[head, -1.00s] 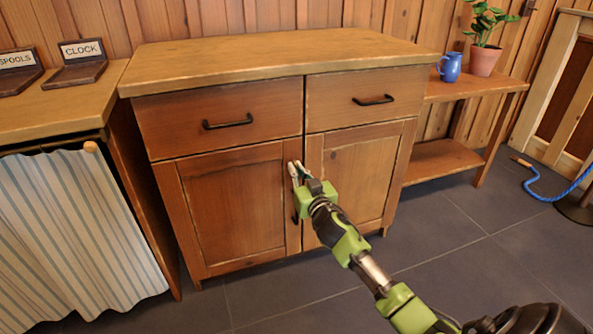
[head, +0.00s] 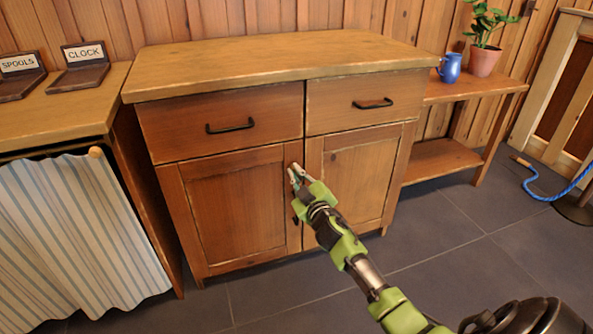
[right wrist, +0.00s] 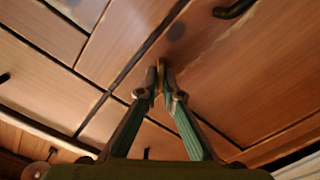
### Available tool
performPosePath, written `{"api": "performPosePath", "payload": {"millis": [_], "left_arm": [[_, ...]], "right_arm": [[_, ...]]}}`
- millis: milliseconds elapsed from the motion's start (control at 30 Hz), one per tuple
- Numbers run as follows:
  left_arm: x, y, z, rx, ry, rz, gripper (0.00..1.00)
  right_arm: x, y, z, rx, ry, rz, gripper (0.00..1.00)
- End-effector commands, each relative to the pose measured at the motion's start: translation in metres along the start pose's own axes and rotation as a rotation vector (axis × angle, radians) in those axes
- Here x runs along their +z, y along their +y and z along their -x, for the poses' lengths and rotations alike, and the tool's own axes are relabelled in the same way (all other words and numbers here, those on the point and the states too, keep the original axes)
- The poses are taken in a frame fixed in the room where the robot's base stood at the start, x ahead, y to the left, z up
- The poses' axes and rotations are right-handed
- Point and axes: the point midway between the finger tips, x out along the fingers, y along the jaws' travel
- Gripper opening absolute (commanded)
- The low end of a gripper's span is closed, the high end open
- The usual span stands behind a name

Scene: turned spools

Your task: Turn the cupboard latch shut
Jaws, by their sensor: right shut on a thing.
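The wooden cupboard (head: 235,205) stands in the middle of the head view with both its doors closed. My right gripper (head: 296,172) is at the upper part of the seam between the two doors. In the right wrist view its two fingertips (right wrist: 161,88) are shut on a small brass-coloured piece, the latch (right wrist: 161,66), which stands out from the door front. Most of the latch is hidden between the fingers, so its exact angle cannot be told. My left gripper is out of view.
Two drawers with black handles (head: 230,126) sit above the doors. A counter with a striped curtain (head: 75,230) stands at the left. A low shelf (head: 445,158) with a blue mug (head: 450,68) and a potted plant (head: 484,62) is at the right. The floor in front is clear.

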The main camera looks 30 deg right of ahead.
Motion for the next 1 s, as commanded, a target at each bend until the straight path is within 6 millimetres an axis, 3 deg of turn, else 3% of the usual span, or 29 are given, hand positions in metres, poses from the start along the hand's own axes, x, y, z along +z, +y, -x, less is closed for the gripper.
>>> {"api": "performPosePath", "payload": {"millis": [600, 1000], "left_arm": [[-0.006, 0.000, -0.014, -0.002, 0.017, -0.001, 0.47], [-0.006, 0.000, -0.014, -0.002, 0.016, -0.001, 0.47]], "right_arm": [[0.001, -0.003, 0.000, -0.001, 0.000, 0.581, 0.00], [0.002, -0.004, 0.000, -0.001, 0.000, 0.847, 0.00]]}}
